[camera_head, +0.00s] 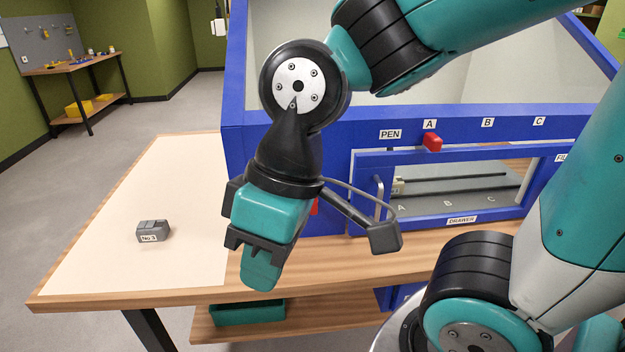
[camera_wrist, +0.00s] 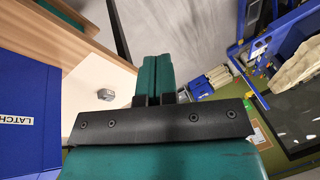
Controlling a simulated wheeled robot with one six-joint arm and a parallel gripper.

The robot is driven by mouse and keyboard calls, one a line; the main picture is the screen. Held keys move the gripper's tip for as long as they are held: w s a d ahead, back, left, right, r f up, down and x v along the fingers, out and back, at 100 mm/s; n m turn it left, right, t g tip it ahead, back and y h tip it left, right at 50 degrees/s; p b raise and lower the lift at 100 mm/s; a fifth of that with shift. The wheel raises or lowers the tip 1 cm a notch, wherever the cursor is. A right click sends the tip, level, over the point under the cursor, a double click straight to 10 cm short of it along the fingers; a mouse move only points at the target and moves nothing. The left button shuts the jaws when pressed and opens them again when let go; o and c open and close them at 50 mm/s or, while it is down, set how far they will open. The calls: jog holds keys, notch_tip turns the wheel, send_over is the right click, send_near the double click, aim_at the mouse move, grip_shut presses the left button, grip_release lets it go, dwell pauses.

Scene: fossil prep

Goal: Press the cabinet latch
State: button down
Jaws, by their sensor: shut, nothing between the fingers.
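The blue cabinet (camera_head: 290,122) stands on the wooden table, with a glazed front door and a handle (camera_head: 379,197). A label reading LATCH (camera_wrist: 14,119) shows on a blue panel at the left of the wrist view. The latch is not clearly identifiable; a small red part (camera_head: 315,207) shows just behind my gripper, mostly hidden. My gripper (camera_head: 261,275) is shut and empty, pointing down in front of the cabinet's left front corner. In the wrist view its fingers (camera_wrist: 155,75) are together, apart from the blue panel.
A grey block marked No 3 (camera_head: 153,232) lies on the pale mat (camera_head: 100,262) to the left. A red tab (camera_head: 432,142) sits under label A on the cabinet. A green bin (camera_head: 247,313) is on the shelf below. A workbench (camera_head: 75,67) stands far back left.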

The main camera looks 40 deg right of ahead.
jog(key=w+d+f+m+h+p, duration=0.1)
jog(key=w+d+m+h, duration=0.3)
jog(key=w, duration=0.4)
jog(key=w+d+m+h+p, duration=0.1)
jog(key=w+d+m+h, duration=0.2)
jog(key=w+d+m, duration=0.2)
jog(key=w+d+f+m+h+p, duration=0.1)
jog(key=w+d+m+h, duration=0.3)
jog(key=w, duration=0.7)
jog(key=shift+d+f+m+t+h+p, duration=0.15)
jog(key=shift+f+m+t+h+p, duration=0.15)
jog(key=shift+m, duration=0.7)
jog(key=shift+w, duration=0.1)
jog(key=s+d+f+p, duration=0.1)
jog(key=d+f+p, duration=0.4)
jog(key=d+f, duration=0.3)
jog(key=shift+s+d, duration=0.35)
jog(key=shift+d, duration=0.35)
